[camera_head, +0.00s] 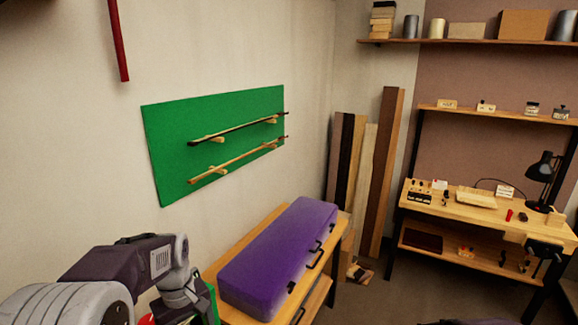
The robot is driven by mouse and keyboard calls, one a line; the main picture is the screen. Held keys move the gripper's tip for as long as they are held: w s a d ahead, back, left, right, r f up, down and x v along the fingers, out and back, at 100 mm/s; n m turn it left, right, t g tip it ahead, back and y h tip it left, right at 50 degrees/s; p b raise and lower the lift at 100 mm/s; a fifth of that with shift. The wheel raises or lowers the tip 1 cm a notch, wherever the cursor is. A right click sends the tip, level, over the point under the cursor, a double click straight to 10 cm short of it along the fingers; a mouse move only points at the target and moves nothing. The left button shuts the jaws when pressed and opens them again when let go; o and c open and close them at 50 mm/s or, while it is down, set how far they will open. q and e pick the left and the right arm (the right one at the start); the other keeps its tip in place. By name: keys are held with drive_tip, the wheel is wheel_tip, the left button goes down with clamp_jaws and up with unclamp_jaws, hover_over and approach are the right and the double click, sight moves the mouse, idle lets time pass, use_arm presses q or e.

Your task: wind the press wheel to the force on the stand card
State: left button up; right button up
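I cannot make out a press wheel in this view. Small pale cards stand on the workbench, one at the back left (440,184) and one near the lamp (505,191); any writing on them is too small to read, and I cannot tell whether either is the stand card. My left arm comes in at the lower left, with its wrist end (183,290) beside the near end of the purple case. Its fingertips are not clear, so I cannot tell open from shut. My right gripper is not in view.
A purple case (275,255) lies on a wooden bench (208,272). A green board (175,150) holds two bows. The workbench (480,214) carries a black lamp (541,168) and a dark vise (543,250). Planks (390,165) lean in the corner. Floor shows between benches.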

use_arm(q)
drive_tip(key=s+d+f+m+b, duration=0.1)
drive_tip(key=s+d+f+m, duration=0.1)
drive_tip(key=s+f+m, duration=0.2)
drive_tip(key=s+d+f+m+t+b, duration=0.1)
drive_tip(key=s+d+f+m, duration=0.2)
drive_tip(key=s+f, duration=0.3)
wheel_tip(320, 180, down, 3)
drive_tip(key=shift+s+d+f+m+b, duration=0.1)
drive_tip(key=shift+s+d+m+b, duration=0.25)
drive_tip(key=shift+m, duration=0.35)
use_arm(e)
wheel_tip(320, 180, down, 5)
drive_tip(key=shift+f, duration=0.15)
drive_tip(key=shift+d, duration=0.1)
